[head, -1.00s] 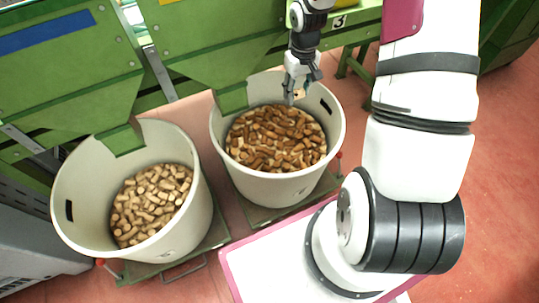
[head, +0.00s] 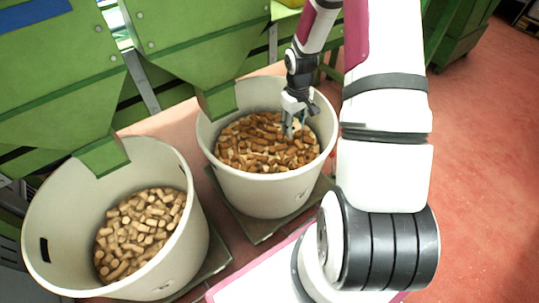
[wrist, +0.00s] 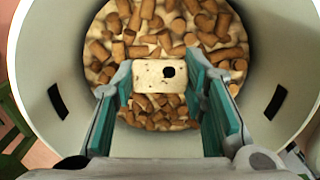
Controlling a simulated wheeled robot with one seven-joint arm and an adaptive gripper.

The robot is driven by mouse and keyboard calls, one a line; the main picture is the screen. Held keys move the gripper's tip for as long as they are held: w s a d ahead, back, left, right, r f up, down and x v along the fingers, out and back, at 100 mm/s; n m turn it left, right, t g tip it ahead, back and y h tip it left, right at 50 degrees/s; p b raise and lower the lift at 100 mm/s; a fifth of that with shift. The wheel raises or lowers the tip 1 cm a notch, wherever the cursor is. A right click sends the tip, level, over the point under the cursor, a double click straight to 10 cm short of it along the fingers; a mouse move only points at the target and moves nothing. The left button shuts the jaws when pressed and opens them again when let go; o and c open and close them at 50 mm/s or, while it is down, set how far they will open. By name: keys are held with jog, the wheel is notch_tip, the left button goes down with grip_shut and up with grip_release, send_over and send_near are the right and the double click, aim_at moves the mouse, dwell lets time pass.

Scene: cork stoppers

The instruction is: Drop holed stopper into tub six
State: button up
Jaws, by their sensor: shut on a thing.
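My gripper (head: 296,122) points down inside the mouth of the right-hand tub (head: 262,192), above its stoppers. In the wrist view my gripper (wrist: 160,88) is shut on a pale cork stopper (wrist: 148,77), held across between the green-padded fingers. The stopper has a dark round hole near its right end and small dark specks. In the head view I cannot make the stopper out clearly. Below it in the wrist view, the tub's white wall (wrist: 262,60) surrounds brown stoppers (wrist: 205,38). I see no number on either tub.
A second white tub (head: 62,200) with paler stoppers (head: 140,228) stands at the left. Green machine panels (head: 175,45) with chutes stand behind and reach over the tubs' back rims. Red floor (head: 470,180) is clear at the right.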

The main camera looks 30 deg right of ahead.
jog(key=shift+f+b, duration=1.05)
jog(key=shift+f, duration=0.65)
jog(key=o, duration=0.8)
jog(key=shift+r, duration=0.1)
notch_tip(320, 180, up, 11)
jog(key=shift+r, duration=0.45)
